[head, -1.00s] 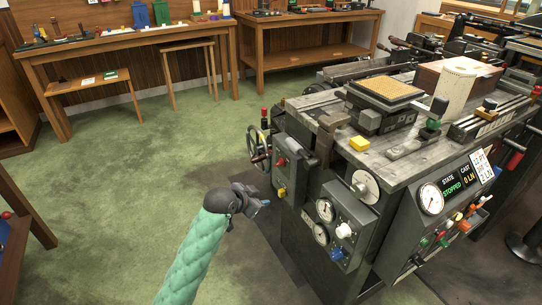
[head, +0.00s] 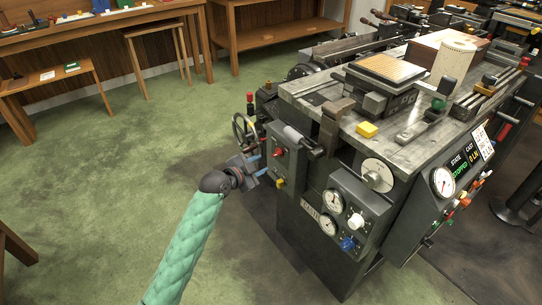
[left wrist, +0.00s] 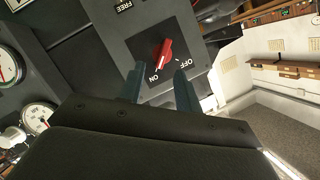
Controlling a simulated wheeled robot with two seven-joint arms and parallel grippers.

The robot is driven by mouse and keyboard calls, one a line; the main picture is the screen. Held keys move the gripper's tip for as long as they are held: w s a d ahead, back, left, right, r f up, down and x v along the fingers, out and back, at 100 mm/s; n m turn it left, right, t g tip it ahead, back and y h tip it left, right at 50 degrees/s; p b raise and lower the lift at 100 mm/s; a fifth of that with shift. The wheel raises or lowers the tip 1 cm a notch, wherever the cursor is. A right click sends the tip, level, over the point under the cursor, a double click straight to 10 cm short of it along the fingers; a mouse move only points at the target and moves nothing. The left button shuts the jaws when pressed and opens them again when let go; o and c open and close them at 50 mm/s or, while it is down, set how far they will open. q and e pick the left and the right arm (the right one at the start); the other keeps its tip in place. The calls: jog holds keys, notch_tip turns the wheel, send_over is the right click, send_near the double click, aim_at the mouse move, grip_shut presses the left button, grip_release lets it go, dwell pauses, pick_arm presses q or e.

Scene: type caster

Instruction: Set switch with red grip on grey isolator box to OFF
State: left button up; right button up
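The grey isolator box (head: 287,158) is on the near left side of the machine and carries a switch with a red grip (head: 278,152). In the left wrist view the red grip (left wrist: 166,52) stands on the box's dark face (left wrist: 150,42), its lower end pointing towards the ON label (left wrist: 154,75). The OFF label (left wrist: 184,61) is to its right. My left gripper (head: 258,164) is open and empty, just left of the box. In the left wrist view its two fingers (left wrist: 159,72) are apart, with the grip ahead between them, apparently not touched. My right gripper is not in view.
A handwheel (head: 240,128) is just behind my left gripper. A panel with gauges and a blue knob (head: 347,243) is at the box's right. A yellow block (head: 367,130) lies on the machine top (head: 440,135).

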aim_at(274, 155)
pick_arm(q)
jog(key=shift+m, duration=0.7)
jog(key=shift+r+x, duration=0.15)
jog(key=shift+x, duration=1.8)
jog(key=shift+r+x, duration=0.1)
jog(key=shift+x, duration=1.85)
jog(key=shift+w, duration=0.15)
grip_shut()
